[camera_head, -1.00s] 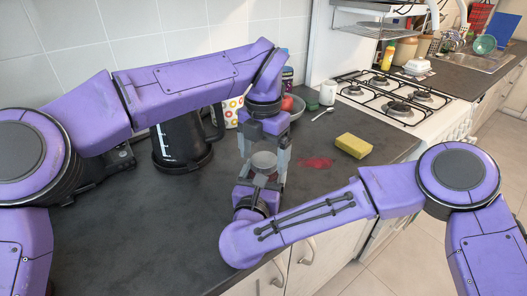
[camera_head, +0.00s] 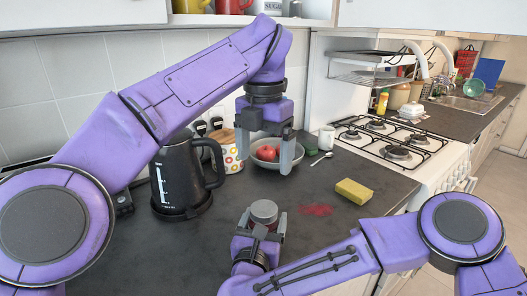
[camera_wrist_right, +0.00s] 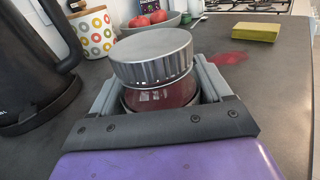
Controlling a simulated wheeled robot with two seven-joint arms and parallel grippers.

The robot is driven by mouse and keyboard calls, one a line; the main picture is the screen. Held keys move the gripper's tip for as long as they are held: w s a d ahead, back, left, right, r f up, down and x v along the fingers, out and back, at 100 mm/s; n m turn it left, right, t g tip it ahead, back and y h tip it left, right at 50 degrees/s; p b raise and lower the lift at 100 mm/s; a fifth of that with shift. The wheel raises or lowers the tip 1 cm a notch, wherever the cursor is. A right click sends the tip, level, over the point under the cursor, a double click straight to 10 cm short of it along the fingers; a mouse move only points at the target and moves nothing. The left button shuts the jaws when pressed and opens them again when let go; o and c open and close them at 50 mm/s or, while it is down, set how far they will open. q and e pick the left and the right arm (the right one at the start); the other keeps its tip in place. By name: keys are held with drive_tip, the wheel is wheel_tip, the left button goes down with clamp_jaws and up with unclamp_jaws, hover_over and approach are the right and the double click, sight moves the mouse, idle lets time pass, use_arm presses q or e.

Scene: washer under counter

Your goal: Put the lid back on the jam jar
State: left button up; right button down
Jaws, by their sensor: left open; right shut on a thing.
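The jam jar (camera_wrist_right: 165,96), glass with red jam inside, stands upright between the fingers of my right gripper (camera_head: 264,226), which is shut on it. The grey metal lid (camera_wrist_right: 152,55) rests on top of the jar in the right wrist view and also shows in the head view (camera_head: 264,209). I cannot tell whether it is fully seated. My left gripper (camera_head: 266,164) is open and empty, fingers pointing down, above and apart from the lid.
A black kettle (camera_head: 178,178) stands at the left, beside a dotted canister (camera_head: 230,158). A bowl (camera_head: 262,163) of red fruit is behind my left gripper. A yellow sponge (camera_head: 353,191) and a red stain (camera_head: 315,210) lie to the right. The gas hob (camera_head: 395,140) is beyond.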

unclamp_jaws()
drive_tip(key=b+v, duration=0.2)
drive_tip(key=v, duration=0.7)
drive_tip(key=shift+s+a, duration=0.15)
drive_tip(key=shift+s, duration=0.15)
drive_tip(key=shift+s+b, duration=0.3)
drive_tip(key=shift+s, duration=0.15)
